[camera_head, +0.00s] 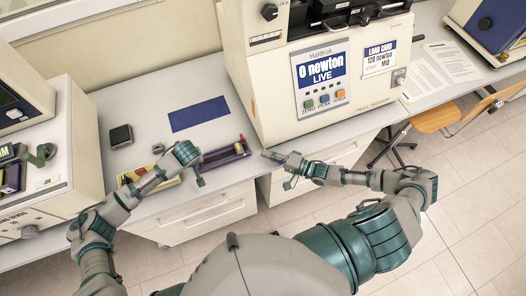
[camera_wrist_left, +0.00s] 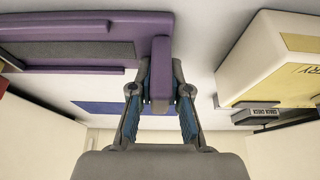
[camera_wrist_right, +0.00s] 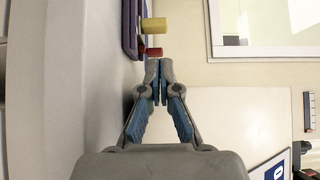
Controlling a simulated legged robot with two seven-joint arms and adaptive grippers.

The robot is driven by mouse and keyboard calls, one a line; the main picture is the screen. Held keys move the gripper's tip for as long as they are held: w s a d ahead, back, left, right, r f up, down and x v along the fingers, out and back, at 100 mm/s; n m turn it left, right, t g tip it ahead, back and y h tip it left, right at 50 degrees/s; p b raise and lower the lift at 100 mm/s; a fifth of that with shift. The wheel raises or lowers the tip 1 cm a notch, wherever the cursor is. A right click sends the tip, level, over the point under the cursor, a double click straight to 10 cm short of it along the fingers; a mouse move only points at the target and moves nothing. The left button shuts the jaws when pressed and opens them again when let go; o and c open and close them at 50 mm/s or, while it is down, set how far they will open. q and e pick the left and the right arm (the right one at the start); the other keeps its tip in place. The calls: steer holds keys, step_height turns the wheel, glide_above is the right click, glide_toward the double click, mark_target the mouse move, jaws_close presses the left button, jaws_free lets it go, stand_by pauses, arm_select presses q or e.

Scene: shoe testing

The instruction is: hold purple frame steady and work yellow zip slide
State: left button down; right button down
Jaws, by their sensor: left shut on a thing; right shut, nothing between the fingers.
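The purple frame (camera_head: 225,154) lies near the bench's front edge, below the test machine. My left gripper (camera_head: 199,167) is at its left end. In the left wrist view, the left fingers (camera_wrist_left: 160,100) are shut on an upright purple part of the frame (camera_wrist_left: 70,42). In the right wrist view, the yellow slide (camera_wrist_right: 153,26) sticks out from the frame (camera_wrist_right: 130,28), with a red piece (camera_wrist_right: 151,52) below it. My right gripper (camera_wrist_right: 160,68) is shut and empty, its tips just short of the red piece. In the head view, it (camera_head: 268,155) is right of the frame.
The cream test machine (camera_head: 245,75) stands behind and right of the frame. A blue mat (camera_head: 199,114) and a small dark block (camera_head: 121,136) lie on the bench (camera_head: 150,100). A yellow box (camera_head: 172,181) is beside my left arm. Another cream machine (camera_head: 60,165) stands at left.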

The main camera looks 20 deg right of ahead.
mark_target(248, 152)
steer(key=x, duration=0.8)
steer(key=shift+a, duration=0.1)
